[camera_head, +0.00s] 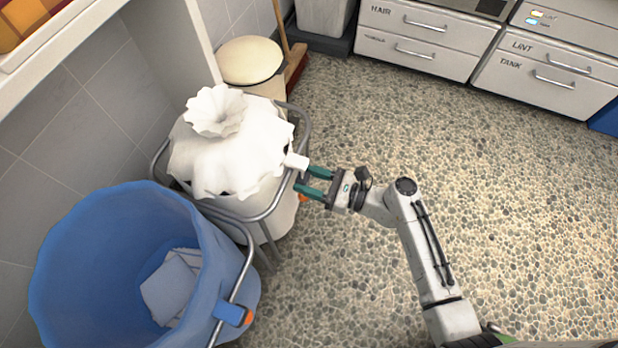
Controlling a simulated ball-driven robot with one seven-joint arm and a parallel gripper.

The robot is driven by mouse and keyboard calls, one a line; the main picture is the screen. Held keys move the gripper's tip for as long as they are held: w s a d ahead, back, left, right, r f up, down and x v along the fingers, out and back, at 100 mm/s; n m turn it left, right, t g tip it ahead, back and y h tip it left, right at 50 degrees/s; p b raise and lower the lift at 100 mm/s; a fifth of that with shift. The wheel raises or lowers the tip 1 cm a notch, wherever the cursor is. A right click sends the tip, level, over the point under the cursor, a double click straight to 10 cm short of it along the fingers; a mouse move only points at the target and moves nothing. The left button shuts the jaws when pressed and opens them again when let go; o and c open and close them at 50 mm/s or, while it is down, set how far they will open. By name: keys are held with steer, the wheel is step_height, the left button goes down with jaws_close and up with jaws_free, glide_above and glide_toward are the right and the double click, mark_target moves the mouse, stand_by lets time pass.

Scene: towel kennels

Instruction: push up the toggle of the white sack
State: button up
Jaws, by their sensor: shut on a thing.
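The white sack (230,150) hangs in a grey metal frame left of centre, its ruffled neck (215,112) gathered on top. A small white tab (296,161), seemingly its toggle, sticks out at the sack's right side by the frame rail. My gripper (304,179) reaches in from the right with its two green fingers at the tab and rail. The upper fingertip meets the tab in the picture. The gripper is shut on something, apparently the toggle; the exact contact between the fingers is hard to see. A small orange part (303,197) shows just below the lower finger.
A blue sack (120,270) stands open at front left in its own frame, with grey cloths (172,285) inside. A lidded bin (251,62) and a broom stand behind. Drawers (548,78) line the back right. The pebbled floor at right is clear.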

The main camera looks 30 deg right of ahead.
mark_target(310, 173)
jaws_close()
step_height(310, 173, up, 4)
steer(key=p, duration=0.4)
steer(key=shift+r+p, duration=0.1)
steer(key=shift+p, duration=0.3)
steer(key=o, duration=1)
jaws_free()
steer(key=shift+s, duration=0.1)
steer(key=p+v, duration=0.2)
steer(key=v, duration=0.8)
steer(key=shift+s+d, duration=0.25)
steer(key=shift+s, duration=0.05)
